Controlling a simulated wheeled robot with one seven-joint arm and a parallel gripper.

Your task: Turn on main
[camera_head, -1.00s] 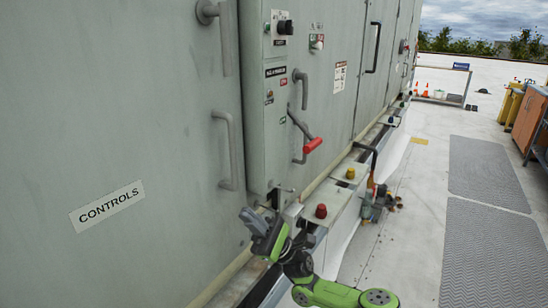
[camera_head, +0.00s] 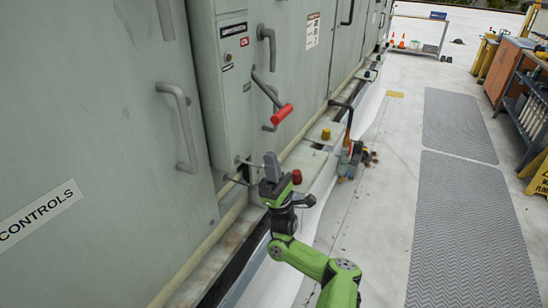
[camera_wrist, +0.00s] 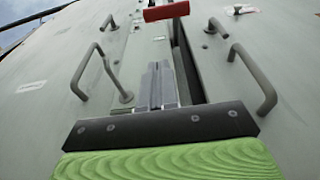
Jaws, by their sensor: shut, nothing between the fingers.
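The grey disconnect lever with a red grip (camera_head: 283,113) is on the narrow grey panel (camera_head: 235,65) of the cabinet. The lever slants down to the right, with its red grip low and sticking outward. The grip also shows at the top of the wrist view (camera_wrist: 166,11). My gripper (camera_head: 271,160) points upward below and a little left of the red grip, apart from it. Its fingers are shut and empty, and they show together in the wrist view (camera_wrist: 158,85). The small labels by the lever are too small to read.
A door marked CONTROLS (camera_head: 38,213) with a grey handle (camera_head: 180,127) is at left. Red (camera_head: 297,177) and yellow (camera_head: 326,134) knobs sit on a ledge below the lever. Grey mats (camera_head: 470,230) and open floor are at right. A workbench (camera_head: 520,85) stands farther right.

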